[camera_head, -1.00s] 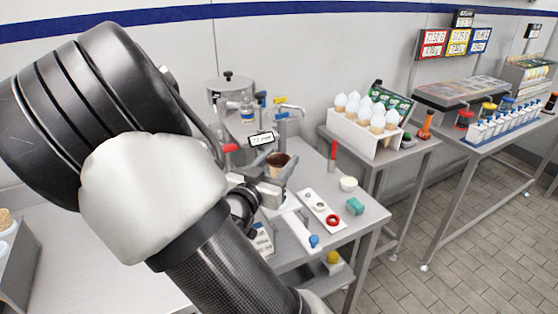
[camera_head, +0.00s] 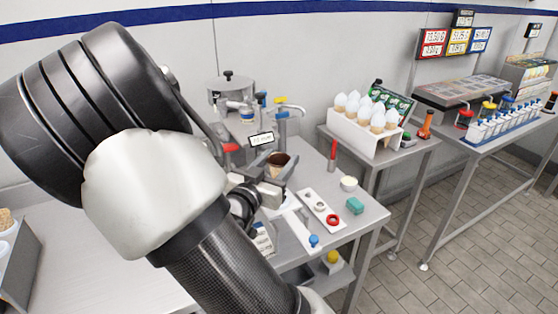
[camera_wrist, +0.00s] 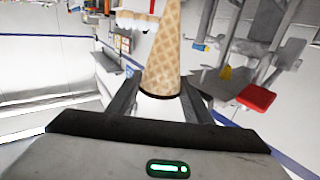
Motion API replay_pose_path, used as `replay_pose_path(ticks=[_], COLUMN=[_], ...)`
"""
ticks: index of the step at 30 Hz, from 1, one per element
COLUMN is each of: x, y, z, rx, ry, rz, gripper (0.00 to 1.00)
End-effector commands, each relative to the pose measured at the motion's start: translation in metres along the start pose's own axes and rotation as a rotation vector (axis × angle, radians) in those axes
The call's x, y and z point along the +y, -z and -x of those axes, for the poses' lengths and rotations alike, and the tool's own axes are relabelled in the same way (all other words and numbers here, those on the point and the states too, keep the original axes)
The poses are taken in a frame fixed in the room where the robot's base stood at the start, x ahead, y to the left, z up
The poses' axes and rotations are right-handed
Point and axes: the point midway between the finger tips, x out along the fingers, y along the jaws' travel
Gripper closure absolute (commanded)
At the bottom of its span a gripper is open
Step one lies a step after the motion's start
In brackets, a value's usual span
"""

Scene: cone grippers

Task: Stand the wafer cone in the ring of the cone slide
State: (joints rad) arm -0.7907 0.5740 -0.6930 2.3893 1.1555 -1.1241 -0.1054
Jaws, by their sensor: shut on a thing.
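The wafer cone (camera_head: 282,160) is tan, with its dark open mouth facing up in the head view. My gripper (camera_head: 268,176) is shut on it and holds it above the steel table. In the wrist view the cone's waffle wall (camera_wrist: 166,55) stands between the two fingers of my gripper (camera_wrist: 158,92). A white slide with a blue knob (camera_head: 314,240) lies just below the gripper in the head view, partly hidden by my wrist. I cannot tell which of these two is the cone slide.
A teal block (camera_head: 355,205) and a small white bowl (camera_head: 348,183) sit at the table's right. A red upright handle (camera_head: 332,155) stands behind them. A machine with coloured levers (camera_head: 250,120) stands behind the gripper. A rack of filled cones (camera_head: 362,128) is on the neighbouring table.

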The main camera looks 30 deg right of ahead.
Motion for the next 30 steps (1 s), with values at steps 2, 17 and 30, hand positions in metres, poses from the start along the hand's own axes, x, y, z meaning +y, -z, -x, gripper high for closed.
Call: replay_pose_path(ticks=[2, 17, 30], x=[0.000, 0.000, 0.000], y=[-0.002, -0.014, -0.025], z=[0.000, 0.000, 0.000], rx=[0.000, 0.000, 0.000], ry=[0.000, 0.000, 0.000], rz=[0.000, 0.000, 0.000], gripper=[0.64, 0.64, 0.64])
